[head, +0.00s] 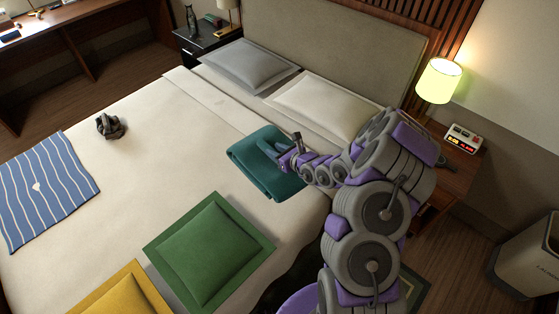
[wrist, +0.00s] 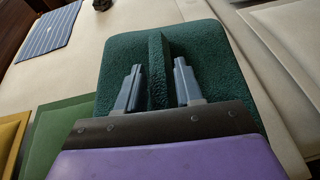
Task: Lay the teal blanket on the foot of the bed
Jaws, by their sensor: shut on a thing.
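The folded teal blanket (head: 258,182) is at the right side of the bed (head: 135,165), just below the white pillow. My gripper (head: 278,153) is at the blanket's upper right part. In the wrist view the blanket (wrist: 200,45) fills the middle, and the fingers of my gripper (wrist: 158,80) stand on either side of a raised fold, shut on it. I cannot tell whether the blanket rests on the bed or hangs just above it. The foot of the bed lies toward the lower left, opposite the headboard.
A green cushion (head: 210,250), a yellow cushion (head: 125,292), a blue striped cloth (head: 45,190) and a dark crumpled item (head: 110,127) lie on the bed. Grey (head: 248,66) and white (head: 325,102) pillows are by the headboard (head: 330,45). The bed's middle is clear.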

